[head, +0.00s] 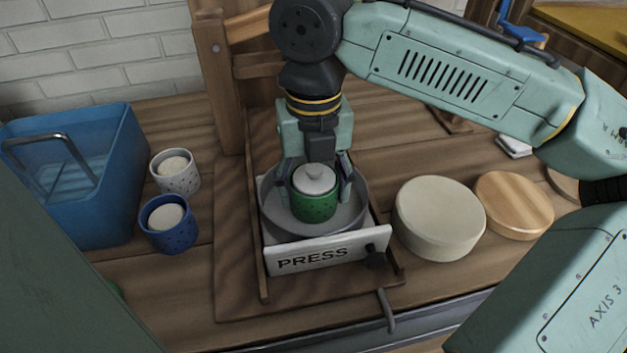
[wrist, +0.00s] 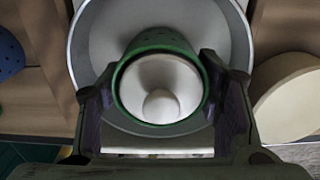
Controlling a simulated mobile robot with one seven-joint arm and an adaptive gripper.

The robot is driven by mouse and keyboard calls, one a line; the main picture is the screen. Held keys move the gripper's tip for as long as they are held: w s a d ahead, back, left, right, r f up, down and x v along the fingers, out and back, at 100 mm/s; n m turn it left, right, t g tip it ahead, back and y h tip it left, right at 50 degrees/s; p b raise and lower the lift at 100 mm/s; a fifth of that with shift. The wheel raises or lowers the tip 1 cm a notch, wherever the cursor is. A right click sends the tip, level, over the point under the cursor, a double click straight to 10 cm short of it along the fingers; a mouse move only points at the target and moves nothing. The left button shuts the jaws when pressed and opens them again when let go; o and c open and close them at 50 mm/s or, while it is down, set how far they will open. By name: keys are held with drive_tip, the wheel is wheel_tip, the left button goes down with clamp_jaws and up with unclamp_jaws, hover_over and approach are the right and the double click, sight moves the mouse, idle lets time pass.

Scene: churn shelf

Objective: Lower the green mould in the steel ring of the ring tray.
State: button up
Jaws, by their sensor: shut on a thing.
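The green mould (head: 316,204), with a white knobbed lid or follower (head: 314,178) in its top, is upright between the fingers of my gripper (head: 318,180). In the wrist view the green mould (wrist: 160,42) sits between both fingertips (wrist: 160,100). The steel ring (head: 346,222) of the ring tray surrounds the mould in the picture; it also shows in the wrist view (wrist: 92,40). The ring tray has a white front plate marked PRESS (head: 320,258). I cannot tell whether the mould's base touches the tray floor.
A speckled white mould (head: 178,178) and a blue mould (head: 170,236) stand at left beside a blue bin (head: 100,190). A cream cheese wheel (head: 438,225) and a round wooden board (head: 514,204) lie at right. A wooden post (head: 218,80) rises behind the tray.

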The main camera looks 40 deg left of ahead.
drive_tip(key=shift+f, duration=0.2)
drive_tip(key=o, duration=1.2)
wheel_tip(320, 180, up, 12)
